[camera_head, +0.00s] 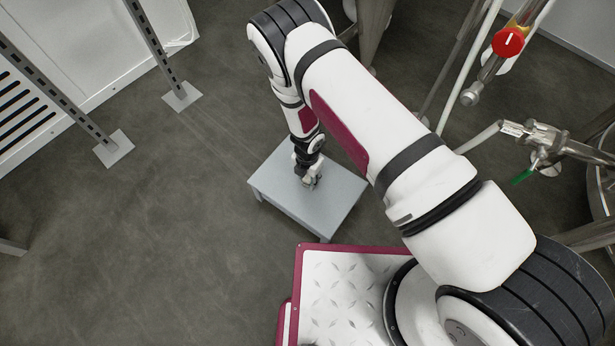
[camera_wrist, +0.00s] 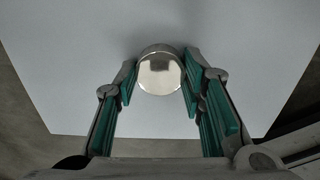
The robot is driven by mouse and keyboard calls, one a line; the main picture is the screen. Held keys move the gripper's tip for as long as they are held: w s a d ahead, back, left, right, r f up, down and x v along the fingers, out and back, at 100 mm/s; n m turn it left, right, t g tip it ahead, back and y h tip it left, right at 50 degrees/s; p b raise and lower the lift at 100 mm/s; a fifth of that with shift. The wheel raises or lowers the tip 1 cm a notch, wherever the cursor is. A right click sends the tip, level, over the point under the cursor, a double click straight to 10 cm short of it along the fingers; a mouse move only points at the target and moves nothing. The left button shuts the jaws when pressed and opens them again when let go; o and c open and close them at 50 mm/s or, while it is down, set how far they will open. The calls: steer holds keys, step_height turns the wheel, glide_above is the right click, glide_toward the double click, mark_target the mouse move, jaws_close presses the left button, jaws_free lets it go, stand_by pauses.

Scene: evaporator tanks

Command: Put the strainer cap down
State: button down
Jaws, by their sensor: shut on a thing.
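The strainer cap (camera_wrist: 160,72) is a shiny round metal piece between the green-padded fingers of my gripper (camera_wrist: 158,88) in the wrist view. My gripper is shut on it. Below it is a small light grey table (camera_head: 281,196), whose pale top (camera_wrist: 75,75) fills most of the wrist view. In the head view my gripper (camera_head: 310,180) points down over the middle of this table. The cap is too small there to make out clearly. I cannot tell whether the cap touches the table top.
A pipe with a red knob (camera_head: 508,42) and a valve with a green handle (camera_head: 522,176) stand at the right. Metal posts with foot plates (camera_head: 114,148) stand at the upper left. The floor (camera_head: 130,250) left of the table is clear.

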mark_target(308, 179)
steer(key=c, duration=1)
jaws_free()
steer(key=shift+c, duration=0.2)
step_height(308, 179, up, 12)
steer(key=p, duration=0.5)
